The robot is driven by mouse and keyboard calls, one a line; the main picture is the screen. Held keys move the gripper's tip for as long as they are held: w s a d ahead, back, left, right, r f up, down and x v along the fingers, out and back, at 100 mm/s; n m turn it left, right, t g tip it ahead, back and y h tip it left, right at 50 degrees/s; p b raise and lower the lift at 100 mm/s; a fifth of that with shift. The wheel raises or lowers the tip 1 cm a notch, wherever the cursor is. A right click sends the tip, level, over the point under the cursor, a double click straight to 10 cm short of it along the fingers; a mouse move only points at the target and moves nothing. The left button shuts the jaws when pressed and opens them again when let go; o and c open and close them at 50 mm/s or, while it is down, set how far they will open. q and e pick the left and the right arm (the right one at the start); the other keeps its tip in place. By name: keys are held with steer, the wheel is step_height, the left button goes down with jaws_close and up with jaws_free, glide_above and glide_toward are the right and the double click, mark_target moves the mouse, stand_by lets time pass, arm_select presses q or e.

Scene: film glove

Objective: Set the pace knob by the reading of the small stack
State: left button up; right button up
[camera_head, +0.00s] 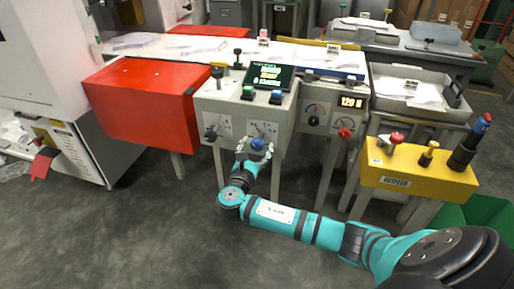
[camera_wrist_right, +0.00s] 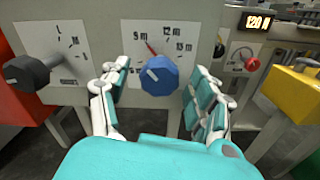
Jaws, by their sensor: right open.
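A blue knob (camera_wrist_right: 160,76) sits on a white dial plate (camera_head: 264,130) on the grey console; the knob also shows in the head view (camera_head: 257,144). The plate carries marks that look like 9m, 12m and 15m, and a red pointer. The knob's pale line points up and left. My right gripper (camera_wrist_right: 158,72) is open, with its fingers on either side of the knob and gaps visible; it also shows in the head view (camera_head: 254,149). A lit display (camera_head: 352,102) reads about 120; its last letter is unclear. Paper stacks (camera_head: 412,92) lie in the right tray. My left gripper is not in view.
A black knob (camera_wrist_right: 34,74) is left of the blue one. A red knob (camera_head: 345,133) is on the panel to the right. A yellow box (camera_head: 420,177) with several controls stands further right. A red cabinet (camera_head: 145,100) is at left. The floor in front is clear.

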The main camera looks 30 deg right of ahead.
steer(key=shift+w+d, duration=0.45)
steer(key=shift+d, duration=0.1)
steer(key=c, duration=1.2)
